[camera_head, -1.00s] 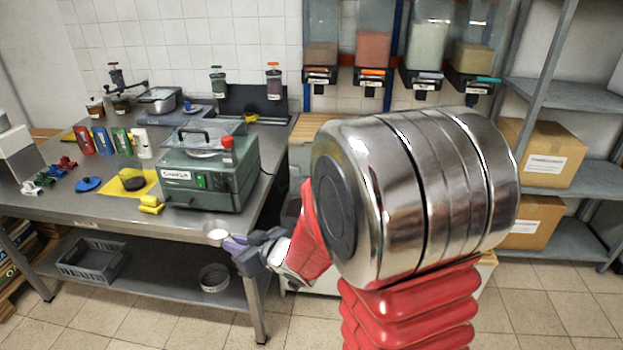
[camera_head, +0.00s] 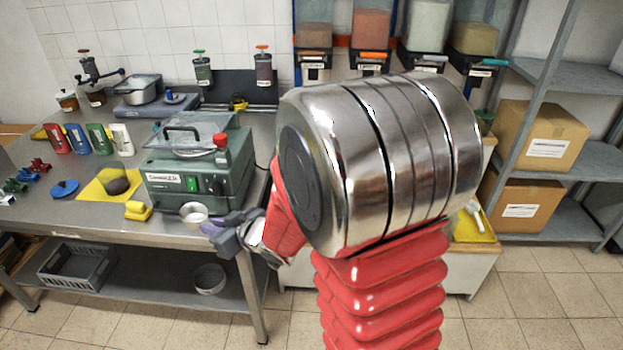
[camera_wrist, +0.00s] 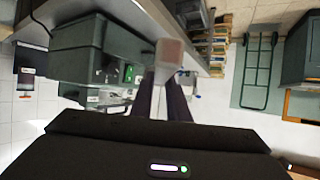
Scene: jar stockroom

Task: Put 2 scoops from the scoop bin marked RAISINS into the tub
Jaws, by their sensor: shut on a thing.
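My gripper (camera_head: 228,232) is shut on the handle of a small scoop with a pale round cup (camera_head: 194,213), held beside the front edge of the steel table. In the wrist view my gripper (camera_wrist: 160,98) has the light handle between its dark fingers, with the pinkish-grey cup (camera_wrist: 170,52) beyond them. I cannot tell whether the cup holds anything. I cannot read RAISINS on any container, and I cannot pick out the scoop bin or the tub for certain. My own arm hides much of the middle.
A green machine (camera_head: 197,172) stands on the steel table (camera_head: 75,212), close to the scoop. Wall dispensers (camera_head: 371,40) hang at the back. At right, a shelf rack holds boxes (camera_head: 541,135). A yellow mat (camera_head: 474,226) lies on a low white cabinet partly behind my arm.

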